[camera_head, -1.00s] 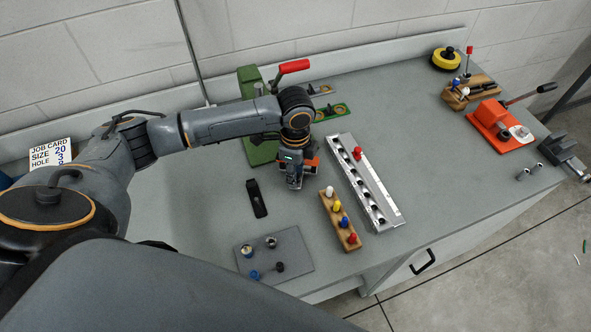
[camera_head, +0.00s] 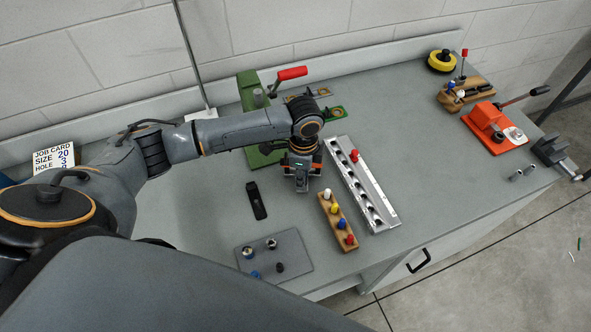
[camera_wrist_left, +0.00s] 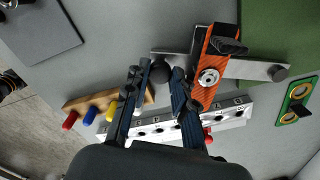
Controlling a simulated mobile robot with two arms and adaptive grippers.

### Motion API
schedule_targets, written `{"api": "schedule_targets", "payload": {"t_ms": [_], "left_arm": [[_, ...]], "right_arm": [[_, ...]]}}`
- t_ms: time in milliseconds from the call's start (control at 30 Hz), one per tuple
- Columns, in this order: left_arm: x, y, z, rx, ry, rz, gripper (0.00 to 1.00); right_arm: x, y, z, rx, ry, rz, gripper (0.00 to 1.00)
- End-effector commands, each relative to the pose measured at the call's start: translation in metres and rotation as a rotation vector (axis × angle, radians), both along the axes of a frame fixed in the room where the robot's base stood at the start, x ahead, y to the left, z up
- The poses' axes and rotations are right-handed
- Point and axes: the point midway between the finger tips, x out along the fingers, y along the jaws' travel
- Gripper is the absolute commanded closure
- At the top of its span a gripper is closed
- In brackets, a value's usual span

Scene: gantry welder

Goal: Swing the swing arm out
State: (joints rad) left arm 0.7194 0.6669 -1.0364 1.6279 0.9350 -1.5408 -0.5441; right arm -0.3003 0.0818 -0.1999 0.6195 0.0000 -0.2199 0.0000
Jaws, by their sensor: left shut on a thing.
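The green machine (camera_head: 262,157) stands at the back of the bench with a red-handled lever. In the left wrist view its green body (camera_wrist_left: 280,40) is at top right, with an orange part (camera_wrist_left: 208,65) carrying a round silver bolt. A silver bar (camera_wrist_left: 250,68), seemingly the swing arm, passes by the orange part and has a dark round knob (camera_wrist_left: 160,71) near its left end. My left gripper (camera_head: 301,187) is low in front of the machine. In the wrist view its fingers (camera_wrist_left: 157,76) are on both sides of the knob, shut on it. My right gripper is not in view.
A silver rail with holes (camera_head: 375,205) and a wooden block with coloured pins (camera_head: 330,217) lie close right of the gripper. A black strip (camera_head: 257,200) and a grey plate with small parts (camera_head: 300,262) lie nearer. An orange tool (camera_head: 490,125) stands far right.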

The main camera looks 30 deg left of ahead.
Motion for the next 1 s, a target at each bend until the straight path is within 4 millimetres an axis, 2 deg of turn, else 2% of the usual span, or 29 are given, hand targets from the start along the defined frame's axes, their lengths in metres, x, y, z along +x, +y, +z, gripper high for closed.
{"api": "schedule_targets", "payload": {"t_ms": [33, 100, 433, 467, 500, 833, 1000], "left_arm": [[0.001, -0.005, 0.004, -0.002, 0.001, 0.018, 1.0], [0.003, -0.007, 0.003, -0.002, 0.0, 0.038, 1.0], [0.005, -0.009, 0.001, -0.004, -0.004, 0.048, 1.0], [0.005, -0.009, 0.001, -0.005, -0.004, 0.048, 0.69], [0.005, -0.009, 0.001, -0.005, -0.004, 0.047, 0.65], [0.004, -0.008, 0.003, -0.001, -0.002, 0.047, 0.65], [0.005, -0.008, 0.024, -0.004, -0.006, 0.047, 0.65]], "right_arm": [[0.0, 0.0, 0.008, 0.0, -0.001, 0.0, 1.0], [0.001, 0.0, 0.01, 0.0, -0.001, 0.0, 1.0], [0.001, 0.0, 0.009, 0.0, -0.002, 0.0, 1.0], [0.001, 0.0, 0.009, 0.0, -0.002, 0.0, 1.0], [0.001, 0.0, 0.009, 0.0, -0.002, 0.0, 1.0], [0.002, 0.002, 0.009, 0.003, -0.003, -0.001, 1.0], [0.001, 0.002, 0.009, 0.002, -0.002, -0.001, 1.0]]}}
